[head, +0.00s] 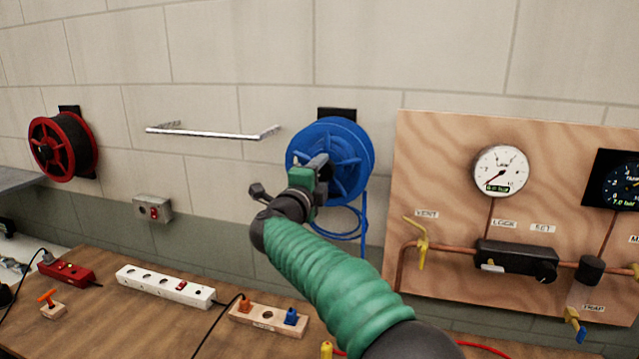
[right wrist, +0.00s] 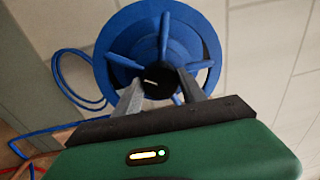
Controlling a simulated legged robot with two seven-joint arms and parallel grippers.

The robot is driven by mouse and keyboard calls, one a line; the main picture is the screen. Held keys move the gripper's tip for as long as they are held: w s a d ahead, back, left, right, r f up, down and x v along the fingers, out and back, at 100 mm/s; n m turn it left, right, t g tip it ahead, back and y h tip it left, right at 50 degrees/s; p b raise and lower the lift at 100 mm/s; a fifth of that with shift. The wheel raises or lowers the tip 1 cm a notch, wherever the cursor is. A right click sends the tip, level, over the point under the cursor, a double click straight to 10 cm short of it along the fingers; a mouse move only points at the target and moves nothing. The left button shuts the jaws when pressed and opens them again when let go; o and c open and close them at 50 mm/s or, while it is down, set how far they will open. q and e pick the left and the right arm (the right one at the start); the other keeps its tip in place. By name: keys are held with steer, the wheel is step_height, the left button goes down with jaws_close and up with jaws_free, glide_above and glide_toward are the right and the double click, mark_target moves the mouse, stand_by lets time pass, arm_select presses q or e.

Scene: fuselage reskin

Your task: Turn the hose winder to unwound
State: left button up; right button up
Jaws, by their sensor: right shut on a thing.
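The blue hose winder (head: 350,140) is mounted on the wall by a black bracket, with blue hose hanging in loops below it. My right gripper (head: 322,162) reaches up to its front face in the head view. In the right wrist view, the two fingers of my right gripper (right wrist: 160,82) are on the winder (right wrist: 113,45), shut on part of its face near the dark hub. The exact part gripped is partly hidden. My left gripper is not in view.
A red reel (head: 75,145) and a metal rail (head: 212,132) are on the wall to the left. A wooden gauge panel (head: 450,150) stands close on the right. Below, a table (head: 150,325) holds a white power strip (head: 165,287) and a wooden socket block (head: 268,317).

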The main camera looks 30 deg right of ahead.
steer(key=m+b, duration=0.1)
steer(key=m, duration=0.2)
steer(key=f+m+g+b, duration=0.1)
steer(key=m+b, duration=0.1)
steer(key=m, duration=0.1)
steer(key=shift+m, duration=0.4)
steer(key=shift+a+m+b, duration=0.1)
steer(key=shift+m+b, duration=1.15)
steer(key=shift+m, duration=1.05)
steer(key=shift+r, duration=0.1)
steer(key=o, duration=1.4)
steer(key=shift+r, duration=0.15)
steer(key=shift+c, duration=0.2)
steer(key=shift+r, duration=0.1)
